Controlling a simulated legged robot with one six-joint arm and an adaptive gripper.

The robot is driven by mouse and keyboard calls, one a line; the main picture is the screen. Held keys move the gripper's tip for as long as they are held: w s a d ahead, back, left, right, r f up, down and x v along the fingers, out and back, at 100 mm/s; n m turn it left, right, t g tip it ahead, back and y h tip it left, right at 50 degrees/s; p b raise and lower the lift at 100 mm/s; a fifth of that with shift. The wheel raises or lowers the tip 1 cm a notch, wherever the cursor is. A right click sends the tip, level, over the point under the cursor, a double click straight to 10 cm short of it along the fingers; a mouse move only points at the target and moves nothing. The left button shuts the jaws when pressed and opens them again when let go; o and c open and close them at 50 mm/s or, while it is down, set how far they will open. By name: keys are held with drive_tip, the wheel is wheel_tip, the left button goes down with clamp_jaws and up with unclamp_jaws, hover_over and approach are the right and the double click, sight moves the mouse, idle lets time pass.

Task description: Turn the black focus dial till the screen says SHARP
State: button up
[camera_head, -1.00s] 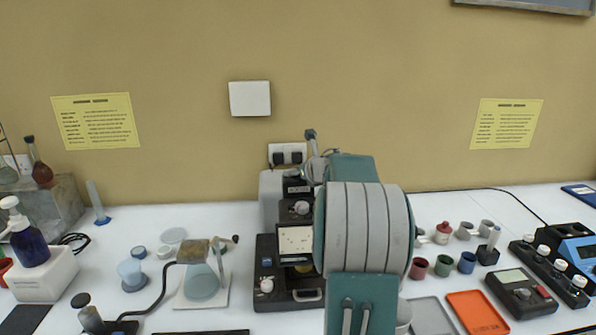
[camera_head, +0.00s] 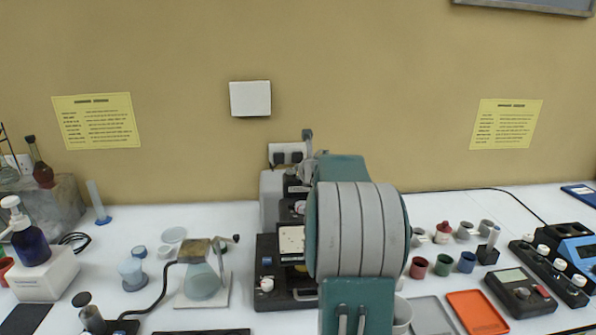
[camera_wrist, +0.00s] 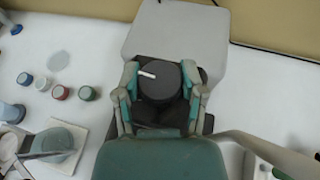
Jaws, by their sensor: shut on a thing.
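The black focus dial (camera_wrist: 160,84) shows in the wrist view as a round knob. Its white pointer line points left and slightly up. My gripper (camera_wrist: 161,86) has one finger on each side of the dial and is shut on it. In the head view the dark instrument (camera_head: 268,277) stands behind my arm, which hides much of it. A pale panel with dark specks (camera_head: 290,241) shows on its front, partly covered by my arm. I cannot read the word SHARP or any other focus text in either view.
A flask with a brown top (camera_head: 203,282) stands left of the instrument. Red, green and blue cups (camera_head: 442,265) and an orange tray (camera_head: 476,311) lie to the right. The wall (camera_head: 400,90) is close behind the instrument.

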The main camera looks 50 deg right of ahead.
drive_tip(key=shift+m+g+h, duration=0.8)
drive_tip(key=shift+m+h, duration=0.7)
drive_tip(key=shift+h, duration=0.1)
drive_tip(key=o, duration=1.2)
drive_tip(key=shift+w, duration=0.1)
drive_tip(key=shift+c, duration=0.2)
drive_tip(key=shift+v, duration=6)
drive_tip(key=shift+w, duration=0.1)
